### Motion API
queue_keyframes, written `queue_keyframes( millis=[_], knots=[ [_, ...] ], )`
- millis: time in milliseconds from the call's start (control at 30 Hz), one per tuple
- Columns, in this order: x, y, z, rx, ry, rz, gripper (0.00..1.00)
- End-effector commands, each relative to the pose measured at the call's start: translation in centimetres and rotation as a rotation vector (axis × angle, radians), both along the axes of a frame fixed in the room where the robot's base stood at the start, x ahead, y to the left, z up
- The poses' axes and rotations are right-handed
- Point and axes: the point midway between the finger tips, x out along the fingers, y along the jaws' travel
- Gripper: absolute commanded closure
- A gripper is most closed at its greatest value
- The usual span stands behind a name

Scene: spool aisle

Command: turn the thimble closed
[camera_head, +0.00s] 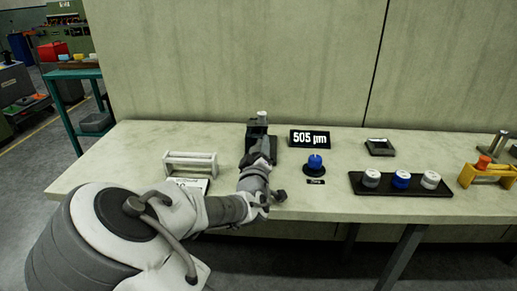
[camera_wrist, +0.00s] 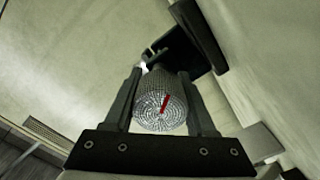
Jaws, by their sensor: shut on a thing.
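The thimble (camera_wrist: 160,105) is a knurled silver cylinder with a red line on its end face, in the middle of the wrist view. My gripper (camera_wrist: 162,100) has one finger on each side of it and is shut on it. The red line leans slightly right of upright. A dark block-like holder (camera_wrist: 190,45) stands behind the thimble. In the head view my gripper (camera_head: 257,160) is at the dark stand (camera_head: 257,129) near the back of the bench, and my wrist hides the thimble there. A black display (camera_head: 309,138) reads 505 µm.
A blue knob on a black base (camera_head: 315,163) stands right of my gripper. A black tray (camera_head: 385,191) with white and blue round pieces, a small dark tray (camera_head: 380,147) and a yellow holder (camera_head: 487,177) lie further right. A white rack (camera_head: 190,163) is on the left.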

Motion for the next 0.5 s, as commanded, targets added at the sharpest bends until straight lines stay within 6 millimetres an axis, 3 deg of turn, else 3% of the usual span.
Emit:
queue_keyframes(
  millis=[300,333,500],
  knots=[
    [0.07,-0.07,0.17,0.002,-0.004,-0.001,0.99],
    [0.07,-0.06,0.18,0.002,-0.004,-0.001,0.42],
    [0.04,-0.04,0.11,0.001,-0.002,-0.001,0.14]
  ],
)
